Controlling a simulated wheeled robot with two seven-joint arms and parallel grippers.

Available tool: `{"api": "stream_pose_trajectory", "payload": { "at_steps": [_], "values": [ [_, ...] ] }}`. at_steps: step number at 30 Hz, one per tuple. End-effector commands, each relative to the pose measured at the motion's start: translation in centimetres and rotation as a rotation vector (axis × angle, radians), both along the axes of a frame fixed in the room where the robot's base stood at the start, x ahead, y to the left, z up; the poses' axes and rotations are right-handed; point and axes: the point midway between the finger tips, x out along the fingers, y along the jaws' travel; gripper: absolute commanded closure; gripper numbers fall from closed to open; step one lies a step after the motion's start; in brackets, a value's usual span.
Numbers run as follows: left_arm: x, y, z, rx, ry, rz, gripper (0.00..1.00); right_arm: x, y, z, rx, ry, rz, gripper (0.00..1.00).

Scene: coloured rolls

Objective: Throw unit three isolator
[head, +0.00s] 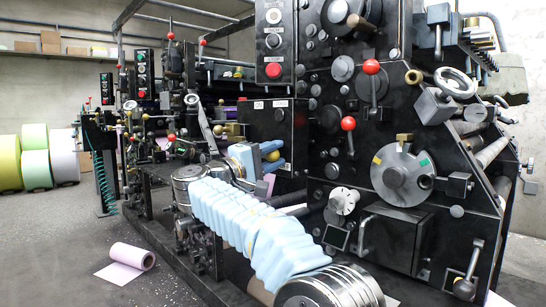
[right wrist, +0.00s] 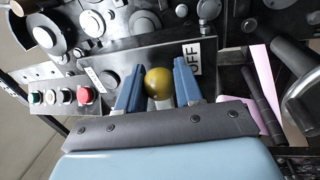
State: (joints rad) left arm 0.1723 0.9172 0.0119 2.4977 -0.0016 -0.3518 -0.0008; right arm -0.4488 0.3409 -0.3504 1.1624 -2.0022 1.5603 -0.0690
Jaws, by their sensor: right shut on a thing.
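The isolator handle's yellow ball knob (right wrist: 158,83) sits between the two blue fingers of my right gripper (right wrist: 159,88) in the right wrist view. The fingers are shut on it from both sides. A white label (right wrist: 195,57) reading OFF stands just right of the knob, and another small label (right wrist: 92,79) lies to its left, too small to read. In the head view my right gripper (head: 271,156) reaches a black cabinet (head: 265,120), with the yellow knob (head: 273,156) at its fingertips. My left gripper is out of view.
Several push buttons, one a red button (right wrist: 85,95), sit left of the gripper. A metal handle (right wrist: 303,100) curves at the right. The press (head: 330,90) carries red-knobbed levers (head: 371,68). A pink roll (head: 134,256) lies on the floor at left, where there is free room.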

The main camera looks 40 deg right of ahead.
Motion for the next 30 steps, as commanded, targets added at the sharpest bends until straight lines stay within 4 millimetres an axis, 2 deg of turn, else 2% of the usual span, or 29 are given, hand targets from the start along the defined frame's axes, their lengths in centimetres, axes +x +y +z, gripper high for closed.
{"api": "stream_pose_trajectory", "payload": {
  "at_steps": [5, 6, 7, 15, 19, 23, 30],
  "values": [
    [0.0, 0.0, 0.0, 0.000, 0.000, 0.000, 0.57, 0.1, 0.1, -0.2, 0.003, 0.002, 0.001, 1.00],
    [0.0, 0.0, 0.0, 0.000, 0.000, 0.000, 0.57, 0.1, 0.1, -0.2, 0.003, 0.002, 0.001, 0.60],
    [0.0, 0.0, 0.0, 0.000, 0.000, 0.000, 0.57, 0.1, 0.1, -0.2, 0.003, 0.002, 0.001, 0.56],
    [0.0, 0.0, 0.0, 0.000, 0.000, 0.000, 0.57, 0.0, 0.1, -0.1, 0.002, 0.002, 0.000, 0.55],
    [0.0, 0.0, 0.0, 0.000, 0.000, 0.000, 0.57, 0.0, 0.9, -0.3, 0.002, 0.002, 0.001, 0.55],
    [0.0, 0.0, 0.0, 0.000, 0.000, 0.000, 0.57, -0.1, 3.3, -0.7, 0.000, 0.003, 0.005, 0.55],
    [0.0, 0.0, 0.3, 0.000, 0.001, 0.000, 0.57, -0.6, 9.2, -1.9, 0.000, 0.004, 0.003, 0.55]
  ]
}}
